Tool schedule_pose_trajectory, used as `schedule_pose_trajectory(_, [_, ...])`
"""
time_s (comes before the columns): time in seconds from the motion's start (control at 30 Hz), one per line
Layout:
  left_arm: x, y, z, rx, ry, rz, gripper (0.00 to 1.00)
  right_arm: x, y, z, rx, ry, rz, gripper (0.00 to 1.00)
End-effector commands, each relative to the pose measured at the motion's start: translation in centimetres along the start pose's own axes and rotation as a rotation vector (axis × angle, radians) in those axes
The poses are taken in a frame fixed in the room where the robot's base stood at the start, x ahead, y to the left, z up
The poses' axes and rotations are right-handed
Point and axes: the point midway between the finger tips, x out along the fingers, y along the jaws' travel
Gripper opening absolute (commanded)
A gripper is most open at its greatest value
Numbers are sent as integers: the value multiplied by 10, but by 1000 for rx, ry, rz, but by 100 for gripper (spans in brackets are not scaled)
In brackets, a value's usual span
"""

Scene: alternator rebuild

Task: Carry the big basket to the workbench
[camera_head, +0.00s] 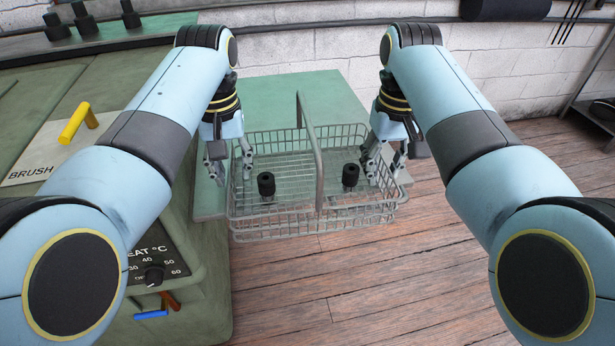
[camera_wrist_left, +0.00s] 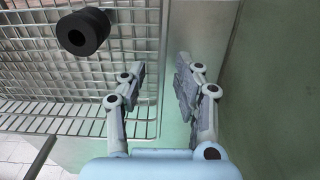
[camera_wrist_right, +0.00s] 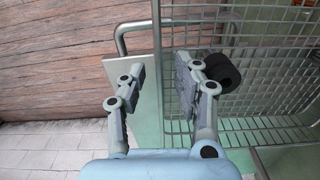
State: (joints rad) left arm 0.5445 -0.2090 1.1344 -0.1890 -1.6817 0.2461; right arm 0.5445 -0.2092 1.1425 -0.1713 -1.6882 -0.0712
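The big basket (camera_head: 275,222) is a wire basket with a tall central handle (camera_head: 302,110) and two black cylindrical parts, one (camera_head: 266,184) on the left and one (camera_head: 351,175) on the right. It overlaps the front of a green-topped surface (camera_head: 300,88) in the head view. My left gripper (camera_head: 230,170) is at its left side, fingers apart, with the basket's rim (camera_wrist_left: 163,60) between them in the left wrist view. My right gripper (camera_head: 385,165) is at its right side, fingers apart, straddling the rim area (camera_wrist_right: 157,40). Contact cannot be told.
A green cabinet (camera_head: 200,285) with a heat dial (camera_head: 153,274), a BRUSH plate (camera_head: 40,165) and a yellow handle (camera_head: 78,122) stands at the left. Wooden floor (camera_head: 450,260) lies open in front and to the right. A brick wall (camera_head: 300,48) is behind.

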Motion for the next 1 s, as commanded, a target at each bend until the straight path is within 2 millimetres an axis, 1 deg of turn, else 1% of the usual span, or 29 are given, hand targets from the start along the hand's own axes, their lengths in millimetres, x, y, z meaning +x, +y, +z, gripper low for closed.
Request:
schedule_pose_trajectory(0.2, [0, 0, 0, 0, 0, 0, 32, 0, 0, 0, 0, 0, 0, 32])
schedule_pose_trajectory(0.4, [0, 0, 0, 0, 0, 0, 6, 0, 0, 0, 0, 0, 0, 6])
schedule_pose_trajectory(0.43, [0, 0, 0, 0, 0, 0, 2, 0, 0, 0, 0, 0, 0, 2])
schedule_pose_trajectory(0.47, [0, 0, 0, 0, -1, 0, 0, 0, 0, 0, 0, 0, 0, 0])
schedule_pose_trajectory(1.0, [-1, 0, 0, 0, 1, 0, 0, -1, 0, 0, 0, 1, 0, 0])
